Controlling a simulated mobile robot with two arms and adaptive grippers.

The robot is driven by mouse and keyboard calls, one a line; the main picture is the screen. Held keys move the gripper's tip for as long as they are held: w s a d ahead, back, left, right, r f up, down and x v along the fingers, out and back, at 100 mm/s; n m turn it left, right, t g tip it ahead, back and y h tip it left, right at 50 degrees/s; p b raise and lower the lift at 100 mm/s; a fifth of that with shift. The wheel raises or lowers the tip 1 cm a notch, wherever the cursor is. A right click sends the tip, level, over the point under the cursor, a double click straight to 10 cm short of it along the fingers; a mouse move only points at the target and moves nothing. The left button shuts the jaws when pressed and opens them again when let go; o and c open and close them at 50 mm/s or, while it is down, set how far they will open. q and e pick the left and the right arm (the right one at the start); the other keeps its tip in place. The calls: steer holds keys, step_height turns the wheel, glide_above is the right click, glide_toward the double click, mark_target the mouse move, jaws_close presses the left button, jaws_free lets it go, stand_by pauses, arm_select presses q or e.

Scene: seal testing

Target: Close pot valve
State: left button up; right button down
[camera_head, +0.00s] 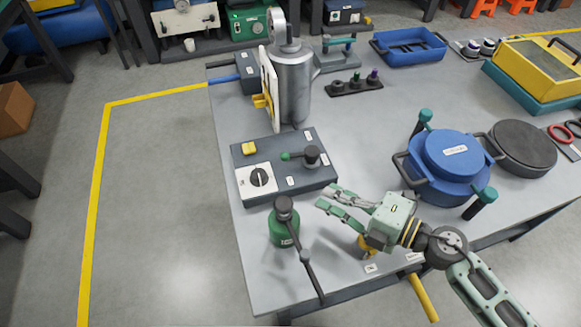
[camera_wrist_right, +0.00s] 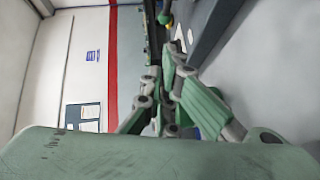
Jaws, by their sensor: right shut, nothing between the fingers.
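A blue lidded pot (camera_head: 447,163) with teal-knobbed clamps stands at the right of the grey table in the head view. A dark grey control box (camera_head: 318,181) left of centre carries a small black valve (camera_head: 311,155) with a green-tipped lever and a black dial on a white plate. I cannot tell for certain which fitting is the pot valve. My right gripper (camera_head: 325,196) is shut and empty, just right of the box's front corner, its fingers pointing left. Its fingers also show in the wrist view (camera_wrist_right: 168,85). My left gripper is not in view.
A green bottle-like tool (camera_head: 284,222) with a long dark lever stands left of my right gripper. A yellow fitting (camera_head: 367,246) is partly hidden below it. A metal cylinder (camera_head: 294,85) stands behind the box. A black round lid (camera_head: 523,146) lies right of the pot. The table's middle is clear.

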steer(key=x, duration=0.3)
steer(key=w+p+x, duration=0.1)
steer(key=x, duration=0.3)
steer(key=d+x, duration=0.1)
steer(key=x, duration=0.3)
steer(key=shift+w+p, duration=0.3)
steer(key=shift+w, duration=0.1)
steer(key=shift+w+a+f, duration=0.1)
steer(key=shift+w+f, duration=0.1)
steer(key=shift+w, duration=0.3)
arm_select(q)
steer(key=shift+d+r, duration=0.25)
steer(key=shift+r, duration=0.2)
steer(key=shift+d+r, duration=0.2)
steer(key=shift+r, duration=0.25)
